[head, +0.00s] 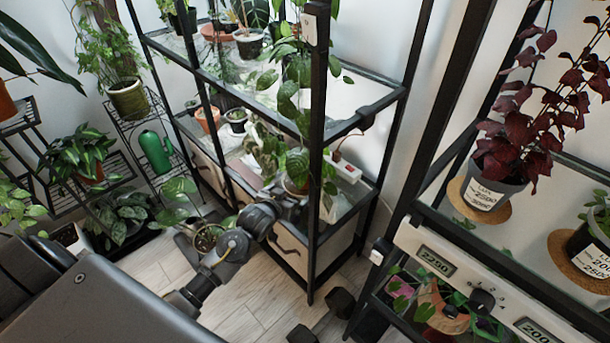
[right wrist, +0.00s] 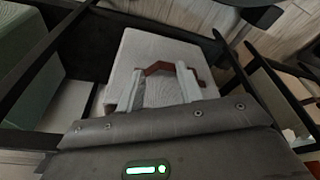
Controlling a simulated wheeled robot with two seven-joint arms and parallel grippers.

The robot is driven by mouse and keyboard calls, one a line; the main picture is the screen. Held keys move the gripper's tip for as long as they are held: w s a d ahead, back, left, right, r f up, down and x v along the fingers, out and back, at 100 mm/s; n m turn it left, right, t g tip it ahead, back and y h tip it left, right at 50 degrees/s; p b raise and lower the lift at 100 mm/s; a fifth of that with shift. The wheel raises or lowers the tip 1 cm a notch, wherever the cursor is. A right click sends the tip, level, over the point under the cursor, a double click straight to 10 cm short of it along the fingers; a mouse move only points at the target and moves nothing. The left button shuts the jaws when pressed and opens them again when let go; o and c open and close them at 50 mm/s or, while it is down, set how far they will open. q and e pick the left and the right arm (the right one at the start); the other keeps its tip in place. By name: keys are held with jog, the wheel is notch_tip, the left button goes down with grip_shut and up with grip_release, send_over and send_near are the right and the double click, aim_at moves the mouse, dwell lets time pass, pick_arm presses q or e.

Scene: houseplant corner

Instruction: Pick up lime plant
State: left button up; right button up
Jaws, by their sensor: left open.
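My left gripper (head: 291,207) is open at the front edge of the glass shelf unit, close to a potted plant with green trailing leaves (head: 298,163). The plant's pot (head: 296,185) stands on the lower glass shelf, partly behind the black post and the gripper. I cannot tell for sure whether this is the lime plant or whether the jaws touch the pot. A light green plant (head: 15,205) also shows at the far left. My right gripper (right wrist: 160,72) has its two pale fingers apart in the right wrist view.
The black shelf post (head: 318,130) rises right beside the left gripper. A second rack with a dark red plant (head: 525,130) stands at the right. Black dumbbells (head: 340,303) lie on the wooden floor (head: 255,310).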

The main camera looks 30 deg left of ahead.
aim_at(298, 179)
pick_arm(q)
jog(key=shift+w+a+r+t, duration=0.2)
jog(key=shift+w+a+r, duration=0.05)
jog(key=shift+w, duration=0.3)
jog(key=shift+w+a+r+t, duration=0.2)
jog(key=shift+w, duration=0.35)
jog(key=b+x, duration=0.1)
jog(key=x, duration=0.3)
jog(key=shift+w+f, duration=0.35)
jog(key=shift+w, duration=0.3)
pick_arm(e)
jog(key=shift+r, duration=0.95)
pick_arm(q)
jog(key=b+x, duration=0.1)
jog(key=x, duration=0.3)
jog(key=shift+a+f+b, duration=0.1)
jog(key=shift+b, duration=0.2)
jog(key=shift+w+f, duration=0.15)
jog(key=shift+w, duration=0.4)
jog(key=c, duration=1)
pick_arm(e)
jog(key=v, duration=0.3)
jog(key=shift+w+r, duration=0.1)
jog(key=shift+r, duration=0.1)
